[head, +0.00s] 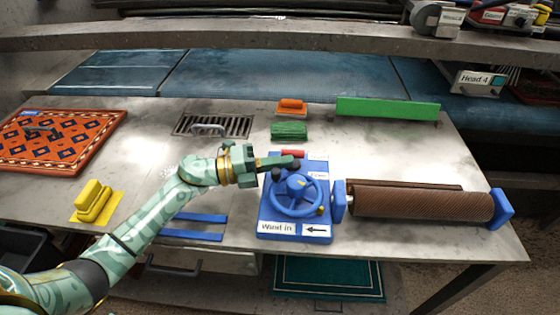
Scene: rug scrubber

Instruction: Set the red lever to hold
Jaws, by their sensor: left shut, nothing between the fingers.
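A blue winding unit (267,212) stands on the metal table, with a blue handwheel (298,208) on top. A short red piece that looks like the red lever (292,153) shows at the unit's back edge. A small label with red writing, too small to read, is on the unit's right side. My left gripper (288,164) is shut and empty; its fingertips are over the back of the unit, just in front of the red piece. I cannot tell whether they touch it. The fingers hide part of the unit. My right gripper is out of view.
A brown roller (420,203) extends right from the unit. A green brush (289,130), an orange block (291,107) and a long green bar (388,108) lie behind. A yellow scrubber (93,201) and a patterned rug (55,140) are at left. A drain grate (240,127) lies behind my arm.

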